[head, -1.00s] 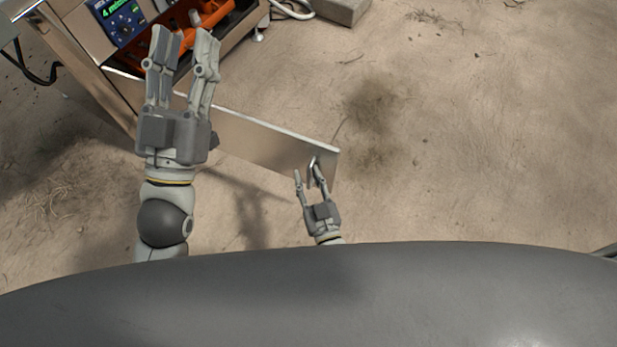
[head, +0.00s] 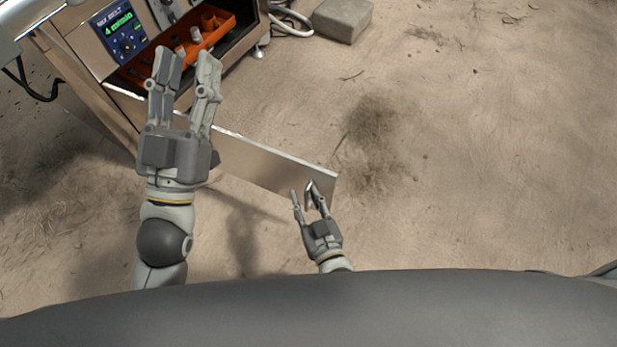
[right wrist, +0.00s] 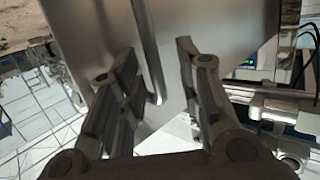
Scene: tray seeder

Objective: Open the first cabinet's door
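The cabinet's door (head: 265,163) is a flat metal panel that stands swung out from the cabinet (head: 85,65), and the cabinet's inside is exposed. A metal bar handle (head: 309,197) is near the door's free end; it also shows in the right wrist view (right wrist: 148,55). My right gripper (head: 304,193) is at this handle. In the right wrist view, its fingers (right wrist: 155,50) are spread, with the handle between them and gaps visible on both sides. My left gripper (head: 188,56) is open and empty, above the door's hinge end and the cabinet front; it hides part of both.
An orange tray (head: 215,30) with parts sits inside the cabinet. A blue control panel with a green display (head: 122,35) is on its front. A grey block (head: 343,18) and white hose (head: 290,22) lie behind. The sandy ground to the right is clear.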

